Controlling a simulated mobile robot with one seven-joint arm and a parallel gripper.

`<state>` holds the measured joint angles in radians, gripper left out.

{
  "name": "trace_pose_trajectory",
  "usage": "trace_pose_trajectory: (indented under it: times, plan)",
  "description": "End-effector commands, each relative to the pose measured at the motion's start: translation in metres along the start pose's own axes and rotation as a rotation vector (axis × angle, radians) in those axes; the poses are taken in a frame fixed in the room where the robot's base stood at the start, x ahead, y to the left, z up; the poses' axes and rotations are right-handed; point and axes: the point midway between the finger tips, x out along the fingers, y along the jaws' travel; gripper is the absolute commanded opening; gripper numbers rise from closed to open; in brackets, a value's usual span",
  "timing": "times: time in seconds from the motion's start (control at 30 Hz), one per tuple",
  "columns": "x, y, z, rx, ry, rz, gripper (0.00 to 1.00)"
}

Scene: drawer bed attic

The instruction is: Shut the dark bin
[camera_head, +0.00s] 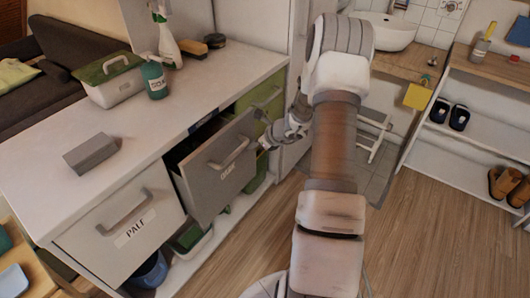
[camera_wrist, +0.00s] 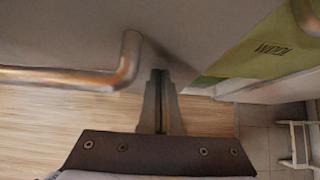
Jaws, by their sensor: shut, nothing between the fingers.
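The dark bin (camera_head: 212,180) is the grey-fronted one in the middle of the white cabinet. It stands open, its front out from the cabinet and tilted, with a dark gap along its top. Its bar handle (camera_head: 230,154) also shows in the wrist view (camera_wrist: 75,76). My gripper (camera_head: 266,143) is at the right edge of the bin's front. In the wrist view my gripper (camera_wrist: 160,78) has its fingers together and empty, just right of the handle's end and close to the grey front. I cannot tell whether they touch it.
A pale bin (camera_head: 122,232) sits left and a green bin (camera_head: 262,92) right, labelled in the wrist view (camera_wrist: 268,50). The countertop holds a grey block (camera_head: 90,152), a caddy (camera_head: 110,80) and bottles (camera_head: 154,78). Wooden floor (camera_head: 430,225) is clear at right; a small white stool (camera_head: 372,135) stands behind my arm.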

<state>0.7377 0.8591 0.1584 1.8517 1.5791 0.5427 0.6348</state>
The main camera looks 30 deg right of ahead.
Motion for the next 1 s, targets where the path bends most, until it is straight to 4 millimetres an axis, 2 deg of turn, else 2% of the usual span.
trace_pose_trajectory:
  times: [0.2, 0.4, 0.63, 1.0]
  plan:
    - [0.027, 0.001, 0.028, -0.003, -0.001, 0.002, 0.0]
    - [0.045, 0.001, 0.046, -0.002, -0.001, 0.001, 0.0]
    - [0.056, 0.0, 0.056, -0.001, 0.0, 0.0, 0.0]
    - [0.06, 0.001, 0.062, -0.002, -0.004, 0.002, 0.0]
